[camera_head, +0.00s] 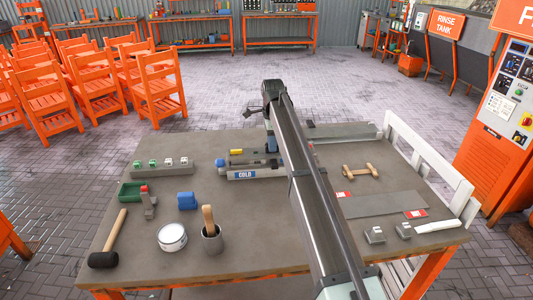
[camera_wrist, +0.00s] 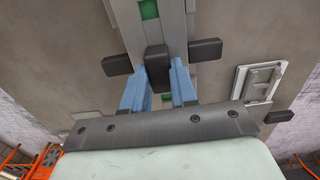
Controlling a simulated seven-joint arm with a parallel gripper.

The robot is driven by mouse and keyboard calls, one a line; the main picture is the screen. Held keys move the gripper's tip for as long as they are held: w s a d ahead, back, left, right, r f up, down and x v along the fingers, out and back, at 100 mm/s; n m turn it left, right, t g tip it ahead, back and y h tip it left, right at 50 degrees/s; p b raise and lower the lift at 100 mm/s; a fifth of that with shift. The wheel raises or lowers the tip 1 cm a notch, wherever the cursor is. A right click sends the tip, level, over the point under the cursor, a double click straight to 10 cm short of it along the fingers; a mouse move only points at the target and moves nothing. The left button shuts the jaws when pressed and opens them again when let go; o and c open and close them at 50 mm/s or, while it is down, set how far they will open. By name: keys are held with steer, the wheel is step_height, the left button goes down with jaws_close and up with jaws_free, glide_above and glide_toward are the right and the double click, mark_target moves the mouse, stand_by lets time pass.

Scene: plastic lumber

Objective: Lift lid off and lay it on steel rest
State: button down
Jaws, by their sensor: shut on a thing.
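In the wrist view, my gripper (camera_wrist: 160,78) has its blue fingers on both sides of a black knob (camera_wrist: 156,58) and is shut on it. The knob stands on a long grey metal piece, the lid (camera_wrist: 176,12), with a green square on it. Black tabs stick out at its left and right. I cannot tell whether the lid is raised. In the head view, my arm hides most of this spot; a grey body labelled COLD (camera_head: 243,175) shows to its left. A flat grey plate (camera_head: 380,204) with red-and-white tags, possibly the steel rest, lies bare to the right.
On the table (camera_head: 130,245) are a mallet (camera_head: 117,230), a round tin (camera_head: 172,238), a grey cup (camera_head: 212,242), a blue block (camera_head: 187,201) and a wooden-handled tool (camera_head: 360,171). Small metal blocks (camera_head: 375,235) stand at the front right. A white rail (camera_head: 430,160) borders the right edge.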

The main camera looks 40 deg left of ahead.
steer(key=shift+r, duration=0.2)
steer(key=shift+r, duration=2.55)
steer(key=w+d+f, duration=0.1)
steer(key=w+d, duration=0.1)
steer(key=d, duration=1.1)
steer(key=w+d+f, duration=0.1)
steer(key=w+d, duration=0.1)
steer(key=d, duration=1.1)
steer(key=w+d+f, duration=0.2)
steer(key=d, duration=1.2)
steer(key=shift+f, duration=0.15)
steer(key=shift+f, duration=3.35)
steer(key=shift+f, duration=0.6)
